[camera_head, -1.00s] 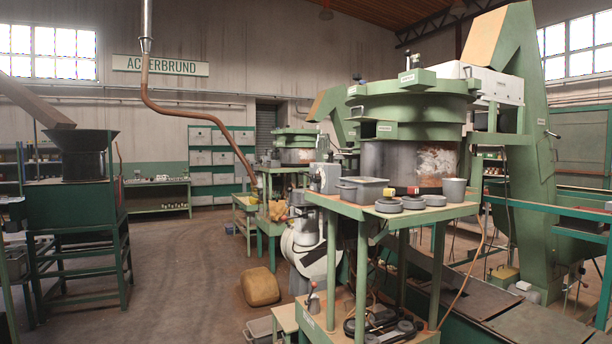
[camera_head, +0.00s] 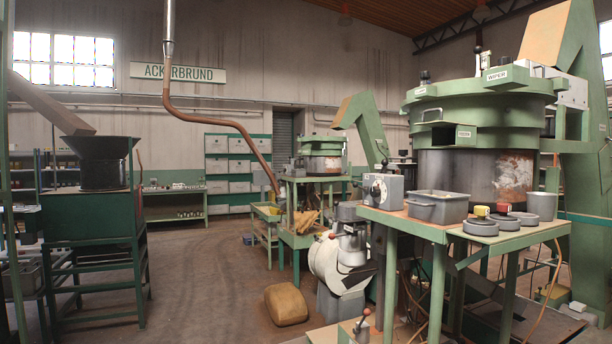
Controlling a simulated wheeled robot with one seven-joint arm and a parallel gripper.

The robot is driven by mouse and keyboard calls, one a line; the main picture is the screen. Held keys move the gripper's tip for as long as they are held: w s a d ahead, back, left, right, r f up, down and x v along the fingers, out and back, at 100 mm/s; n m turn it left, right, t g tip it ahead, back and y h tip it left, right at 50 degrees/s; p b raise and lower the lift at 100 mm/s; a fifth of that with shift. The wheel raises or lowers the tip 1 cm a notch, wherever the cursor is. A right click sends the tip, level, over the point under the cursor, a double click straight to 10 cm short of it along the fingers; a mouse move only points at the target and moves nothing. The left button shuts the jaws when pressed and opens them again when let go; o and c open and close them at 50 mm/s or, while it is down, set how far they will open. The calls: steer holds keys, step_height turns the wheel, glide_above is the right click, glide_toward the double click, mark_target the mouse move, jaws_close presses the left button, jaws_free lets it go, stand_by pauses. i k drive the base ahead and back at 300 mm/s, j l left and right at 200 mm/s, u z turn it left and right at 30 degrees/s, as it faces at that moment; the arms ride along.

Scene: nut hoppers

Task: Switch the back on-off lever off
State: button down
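My gripper is not in view. Several levers show, and I cannot tell which one is the back on-off lever. A small lever with a dark red knob (camera_head: 363,322) stands low at the bottom edge, in front of the near machine. Dark-topped levers (camera_head: 478,60) rise from the top of the near green hopper (camera_head: 485,110), by a label that seems to read "WIPER". A smaller green hopper (camera_head: 322,147) stands further back; any lever on it is too small to make out.
A grey control box with a dial (camera_head: 383,191), a grey tray (camera_head: 438,207) and round dark pieces (camera_head: 480,227) stand on the near green bench. A tan sack (camera_head: 286,304) lies on the floor. A green stand with a black funnel (camera_head: 103,163) is left. The floor between is open.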

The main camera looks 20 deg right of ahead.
mark_target(356, 185)
steer(key=i+j, duration=0.1)
steer(key=i, duration=1.15)
steer(key=i+j+z, duration=0.1)
steer(key=i, duration=0.5)
steer(key=i+j+z, duration=0.25)
steer(key=i+z, duration=0.15)
steer(key=i, duration=0.15)
steer(key=i+j+z, duration=0.35)
steer(key=i, duration=0.15)
steer(key=i+j+z, duration=0.4)
steer(key=j, duration=0.15)
